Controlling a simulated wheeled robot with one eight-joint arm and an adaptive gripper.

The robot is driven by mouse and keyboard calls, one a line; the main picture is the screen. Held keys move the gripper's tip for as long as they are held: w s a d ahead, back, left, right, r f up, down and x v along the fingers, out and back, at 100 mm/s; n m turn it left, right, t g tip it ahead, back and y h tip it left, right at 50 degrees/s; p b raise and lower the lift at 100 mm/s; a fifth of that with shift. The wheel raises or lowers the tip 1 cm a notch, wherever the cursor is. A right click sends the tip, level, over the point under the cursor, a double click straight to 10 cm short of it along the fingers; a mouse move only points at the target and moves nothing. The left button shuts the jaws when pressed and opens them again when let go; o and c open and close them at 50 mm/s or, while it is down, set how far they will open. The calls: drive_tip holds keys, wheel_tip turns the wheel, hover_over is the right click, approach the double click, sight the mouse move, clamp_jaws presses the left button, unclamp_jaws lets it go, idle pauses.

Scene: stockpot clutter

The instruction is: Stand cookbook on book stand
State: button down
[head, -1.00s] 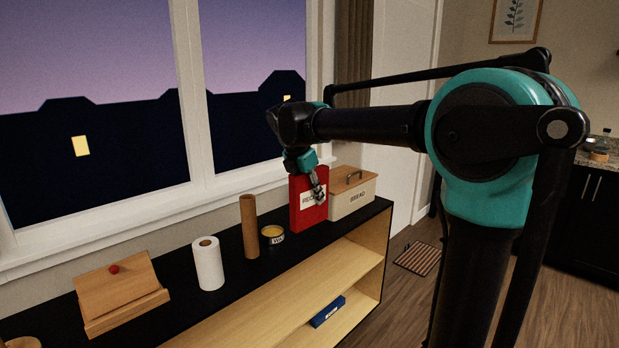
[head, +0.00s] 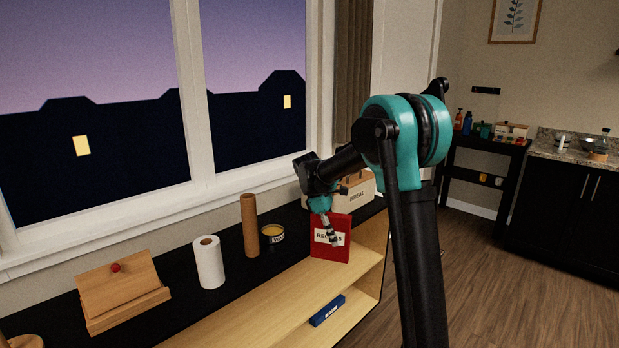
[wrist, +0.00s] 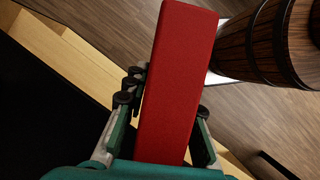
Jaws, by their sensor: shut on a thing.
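The red cookbook (head: 331,249), with a white label on its cover, is upright in my gripper (head: 329,232) at the front edge of the black shelf top, in front of the bread box. In the wrist view its red edge (wrist: 178,80) lies between the two fingers of my gripper (wrist: 165,115), which is shut on it. The wooden book stand (head: 122,290) is at the left end of the shelf top. A small red ball-like thing (head: 116,268) shows at its back panel, and no book is on it.
A paper towel roll (head: 208,263), a brown cardboard tube (head: 250,226) and a yellow-topped can (head: 272,234) stand between the stand and the cookbook. The bread box (head: 356,190) is behind. A blue box (head: 327,311) lies on the lower shelf. A wooden barrel (wrist: 262,40) shows in the wrist view.

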drive_tip(key=s+d+f+m+g+y, duration=0.1)
drive_tip(key=d+f+m, duration=0.4)
drive_tip(key=f, duration=0.5)
drive_tip(key=s+d+f+m+g+y, duration=0.1)
drive_tip(key=d+f+m+g+y, duration=0.1)
drive_tip(key=d+f+m, duration=0.3)
wheel_tip(320, 180, down, 5)
drive_tip(key=m+y, duration=0.1)
drive_tip(key=m, duration=0.3)
drive_tip(key=shift+s+d, duration=0.3)
drive_tip(key=shift+d, duration=0.1)
